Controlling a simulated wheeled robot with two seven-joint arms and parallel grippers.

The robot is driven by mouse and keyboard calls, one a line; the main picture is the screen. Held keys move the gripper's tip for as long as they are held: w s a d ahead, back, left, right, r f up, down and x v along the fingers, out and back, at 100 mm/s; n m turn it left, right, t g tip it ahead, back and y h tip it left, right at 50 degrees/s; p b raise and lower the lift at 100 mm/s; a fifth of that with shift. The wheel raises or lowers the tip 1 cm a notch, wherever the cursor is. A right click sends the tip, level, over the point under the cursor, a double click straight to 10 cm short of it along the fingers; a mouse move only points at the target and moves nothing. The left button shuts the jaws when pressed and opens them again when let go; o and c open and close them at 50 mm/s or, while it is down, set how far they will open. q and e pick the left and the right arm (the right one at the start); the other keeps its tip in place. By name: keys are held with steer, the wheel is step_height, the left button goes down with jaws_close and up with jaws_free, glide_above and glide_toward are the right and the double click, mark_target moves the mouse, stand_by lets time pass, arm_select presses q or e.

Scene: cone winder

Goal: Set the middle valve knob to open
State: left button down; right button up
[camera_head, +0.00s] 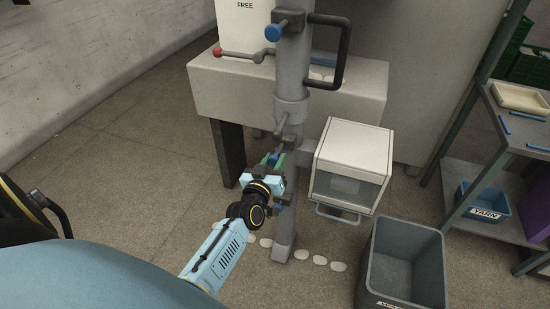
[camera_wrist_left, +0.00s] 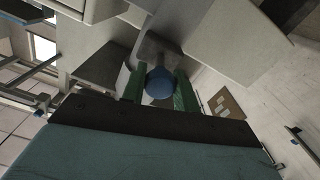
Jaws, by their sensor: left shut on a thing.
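The middle valve knob is a blue knob (camera_wrist_left: 160,83) on a grey stem, seen between the two green fingers in the left wrist view. My left gripper (camera_wrist_left: 159,92) is shut on it, one finger on each side. In the head view my left gripper (camera_head: 272,160) is at the grey upright post (camera_head: 292,90), around its middle height, and mostly covers the knob. Another blue knob (camera_head: 273,32) sits higher on the post, and a lower blue knob (camera_head: 279,206) shows just beside my wrist. My right gripper is not in view.
A white box with a window (camera_head: 352,150) and a handle stands right of the post. A grey bin (camera_head: 385,285) is on the floor at lower right. A shelf (camera_head: 500,110) with a blue yarn bin (camera_head: 484,206) stands at far right. The floor at left is clear.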

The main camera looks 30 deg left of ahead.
arm_select(q)
steer(key=c, duration=1.3)
jaws_free()
steer(key=shift+s+f, duration=0.1)
steer(key=shift+s, duration=0.05)
steer(key=shift+c, duration=0.2)
steer(key=shift+o, duration=1.1)
steer(key=shift+s, duration=0.1)
steer(key=shift+o, duration=0.3)
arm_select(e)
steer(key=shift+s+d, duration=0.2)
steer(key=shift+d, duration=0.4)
arm_select(q)
steer(key=shift+s+d, duration=0.1)
steer(key=shift+s, duration=0.25)
steer(key=p+v, duration=0.2)
steer(key=v, duration=1)
steer(key=shift+s+d, duration=0.15)
steer(key=shift+s, duration=0.1)
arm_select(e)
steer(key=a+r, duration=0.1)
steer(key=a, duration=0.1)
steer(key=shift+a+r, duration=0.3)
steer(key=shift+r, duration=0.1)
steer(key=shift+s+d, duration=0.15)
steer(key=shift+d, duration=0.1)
